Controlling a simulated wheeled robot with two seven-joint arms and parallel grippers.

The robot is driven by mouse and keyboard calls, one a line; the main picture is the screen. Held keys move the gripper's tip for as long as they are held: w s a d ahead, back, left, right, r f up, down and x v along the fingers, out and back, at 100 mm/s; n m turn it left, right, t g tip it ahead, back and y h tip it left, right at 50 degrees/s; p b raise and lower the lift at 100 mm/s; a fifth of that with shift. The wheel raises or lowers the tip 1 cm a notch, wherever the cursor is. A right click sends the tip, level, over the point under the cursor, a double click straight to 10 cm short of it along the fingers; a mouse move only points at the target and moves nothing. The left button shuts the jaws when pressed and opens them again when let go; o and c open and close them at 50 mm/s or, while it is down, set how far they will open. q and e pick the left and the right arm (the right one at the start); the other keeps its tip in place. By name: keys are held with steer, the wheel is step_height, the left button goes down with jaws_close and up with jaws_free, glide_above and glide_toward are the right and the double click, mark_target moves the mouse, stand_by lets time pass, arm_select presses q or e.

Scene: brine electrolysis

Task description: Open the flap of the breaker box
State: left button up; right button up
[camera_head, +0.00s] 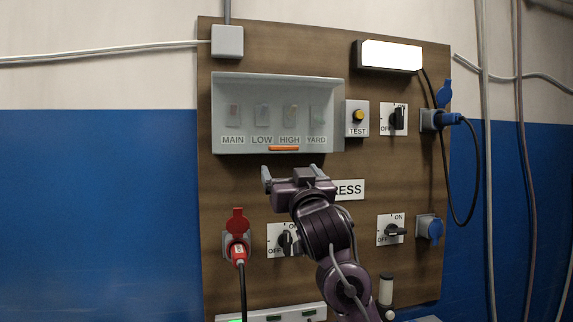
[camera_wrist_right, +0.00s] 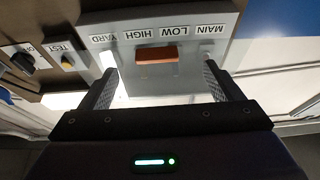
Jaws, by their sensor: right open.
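The breaker box (camera_head: 225,147) is a grey case on the wooden board, with labels MAIN, LOW, HIGH and YARD. Its clear flap (camera_head: 270,100) looks shut over several switches. An orange handle (camera_head: 284,148) sits at the flap's lower edge. My right gripper (camera_head: 289,173) is open and empty, just below the handle in the head view. In the right wrist view the orange handle (camera_wrist_right: 156,54) lies ahead, between the two spread fingers and beyond their tips, with no contact seen. My left gripper is not in view.
A TEST button (camera_head: 358,116) and a rotary switch (camera_head: 398,119) are right of the box. A lamp (camera_head: 390,55) is above. A red plug (camera_head: 238,252), rotary switches and a blue socket (camera_head: 430,228) are lower. My right arm covers part of a PRESS label (camera_head: 350,189).

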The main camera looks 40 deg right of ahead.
mark_target(285, 149)
steer(key=w+d+r+p, duration=0.1)
steer(key=w+r+p, duration=0.1)
steer(key=w+d+r+p, duration=0.2)
steer(key=shift+w+d+r, duration=0.1)
steer(key=shift+w, duration=0.15)
steer(key=shift+w+d+r+h, duration=0.1)
steer(key=shift+w+d+h, duration=0.2)
steer(key=shift+w, duration=0.25)
